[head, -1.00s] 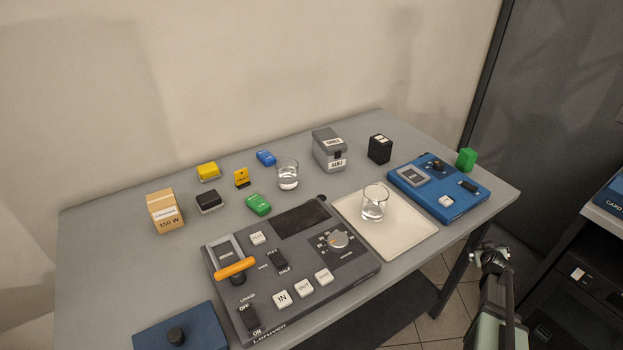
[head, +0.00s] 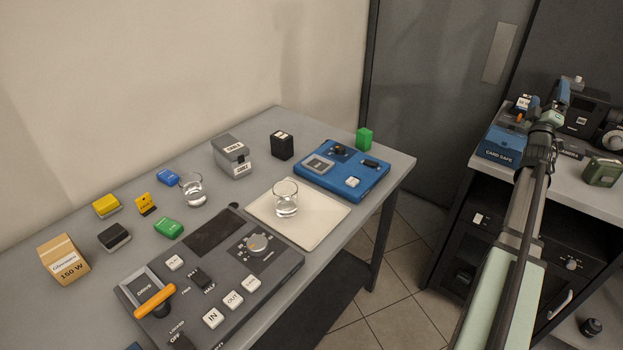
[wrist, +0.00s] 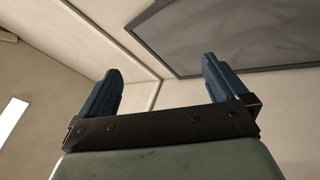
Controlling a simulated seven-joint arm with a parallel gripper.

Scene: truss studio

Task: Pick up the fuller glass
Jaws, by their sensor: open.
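Two clear glasses stand upright on the grey table. One glass (head: 285,198) is on the pale square mat (head: 325,226). The other glass (head: 192,190) is on the bare tabletop farther left, near the blue and green blocks. Both hold some clear liquid low down; I cannot tell surely which is fuller. My gripper (head: 548,101) is raised at the right in the head view, in front of the other bench and far from both glasses. In the wrist view my gripper (wrist: 163,85) is open and empty, with walls and a dark panel beyond; no glass shows there.
A dark control panel (head: 210,280) with knob and buttons lies in front of the glasses. A blue device (head: 343,172), a grey box (head: 231,156) and a black block (head: 282,145) stand near the mat. A floor gap separates the table from the right bench (head: 487,185).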

